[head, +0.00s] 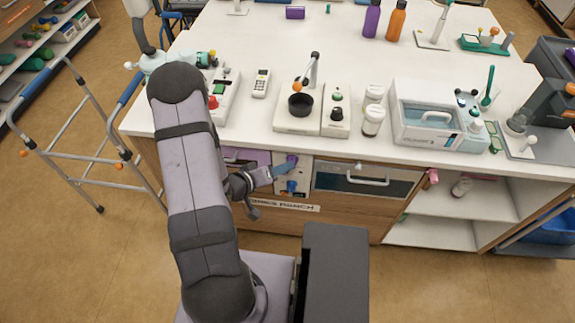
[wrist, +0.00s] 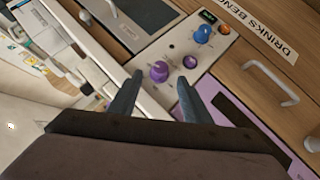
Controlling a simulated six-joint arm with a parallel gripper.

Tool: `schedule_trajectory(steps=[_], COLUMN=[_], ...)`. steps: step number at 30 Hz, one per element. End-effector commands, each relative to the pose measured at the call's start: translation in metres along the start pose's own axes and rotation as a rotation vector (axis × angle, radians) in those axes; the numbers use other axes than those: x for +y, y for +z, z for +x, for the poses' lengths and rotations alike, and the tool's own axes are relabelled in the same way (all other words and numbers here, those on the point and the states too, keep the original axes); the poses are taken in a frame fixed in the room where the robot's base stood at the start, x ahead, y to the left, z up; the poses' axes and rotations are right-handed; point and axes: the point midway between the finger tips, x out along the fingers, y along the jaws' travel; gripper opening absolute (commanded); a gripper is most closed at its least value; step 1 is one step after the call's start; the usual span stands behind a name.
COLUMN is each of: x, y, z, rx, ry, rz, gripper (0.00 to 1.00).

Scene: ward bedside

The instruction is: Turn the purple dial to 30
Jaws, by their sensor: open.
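The purple dial (wrist: 159,71) is a round knob on a pale upright panel (wrist: 178,50) in the wrist view. It also shows at the bench front in the head view (head: 292,159). My gripper (wrist: 160,79) is open, with one finger on each side of the purple dial in the picture. Whether the fingertips touch the dial or stop short of it I cannot tell. In the head view my gripper (head: 280,169) is close to the panel and partly covers it. The dial's scale and its present setting are too small to read.
A blue dial (wrist: 202,34) sits on the same panel, beside a small lit display (wrist: 208,16). A dark-fronted door with a bar handle (head: 367,180) is right of the panel. The white bench top (head: 240,50) above carries several devices and jars.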

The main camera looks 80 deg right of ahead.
Motion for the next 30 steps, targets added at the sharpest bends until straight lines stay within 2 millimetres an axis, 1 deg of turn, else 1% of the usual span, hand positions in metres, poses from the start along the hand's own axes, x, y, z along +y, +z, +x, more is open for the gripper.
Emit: schedule_trajectory(steps=[6,12,17,24,25,26,27,30], x=[0.001,0.001,0.0,0.0,0.0,0.0,0.0,0.0], y=[0.001,0.0,0.0,0.0,0.0,0.0,0.0,0.0], z=[0.029,0.049,0.056,0.057,0.057,0.057,0.057,0.057], rx=[-0.003,-0.001,-0.001,0.0,0.0,0.0,0.0,0.0], ry=[0.001,0.0,0.0,-0.001,-0.001,-0.001,-0.001,-0.001], rz=[0.002,0.001,0.001,0.001,0.001,0.001,0.001,0.001], gripper=[0.44,0.44,0.44,0.44,0.42,0.35,0.25,0.03])
